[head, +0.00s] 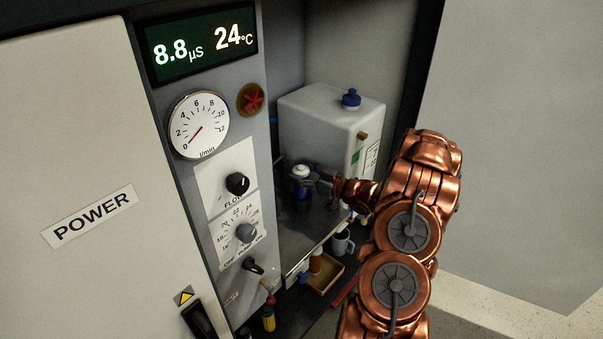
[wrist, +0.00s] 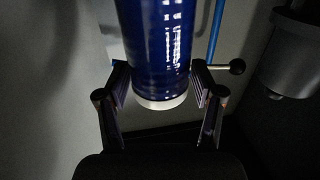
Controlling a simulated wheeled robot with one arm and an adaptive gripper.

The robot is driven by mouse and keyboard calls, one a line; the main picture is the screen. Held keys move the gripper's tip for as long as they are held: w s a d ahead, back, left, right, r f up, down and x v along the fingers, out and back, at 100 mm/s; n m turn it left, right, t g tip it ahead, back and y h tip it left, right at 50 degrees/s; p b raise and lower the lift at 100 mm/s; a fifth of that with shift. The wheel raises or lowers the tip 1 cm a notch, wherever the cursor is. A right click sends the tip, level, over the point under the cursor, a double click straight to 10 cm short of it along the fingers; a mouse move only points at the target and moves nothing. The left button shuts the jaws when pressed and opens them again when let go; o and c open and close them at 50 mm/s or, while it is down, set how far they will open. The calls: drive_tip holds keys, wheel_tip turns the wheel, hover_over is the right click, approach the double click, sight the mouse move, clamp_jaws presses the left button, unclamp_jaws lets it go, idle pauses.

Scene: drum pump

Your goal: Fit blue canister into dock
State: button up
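The blue canister (wrist: 157,45) fills the upper middle of the wrist view, with a pale band at its lower end there. In the head view it is a small dark blue body (head: 300,192) with a white top, upright inside the open cabinet. My gripper (wrist: 160,85) has one finger on each side of the canister, and both pads appear to touch it. In the head view my gripper (head: 314,179) reaches in from the right and is partly hidden. I cannot clearly make out the dock. A grey cylindrical part (wrist: 292,65) shows at the right of the wrist view.
A white tank (head: 318,125) with a blue cap stands behind the canister. A shelf (head: 300,235) lies below it. A mug (head: 341,243) and a tan tray (head: 326,277) sit lower down. The control panel (head: 230,195) borders the left. A ball-ended lever (wrist: 237,67) is near my right finger.

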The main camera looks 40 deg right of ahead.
drive_tip(key=shift+o, duration=1)
drive_tip(key=v, duration=1.2)
drive_tip(key=shift+f, duration=0.1)
drive_tip(key=shift+s, duration=0.1)
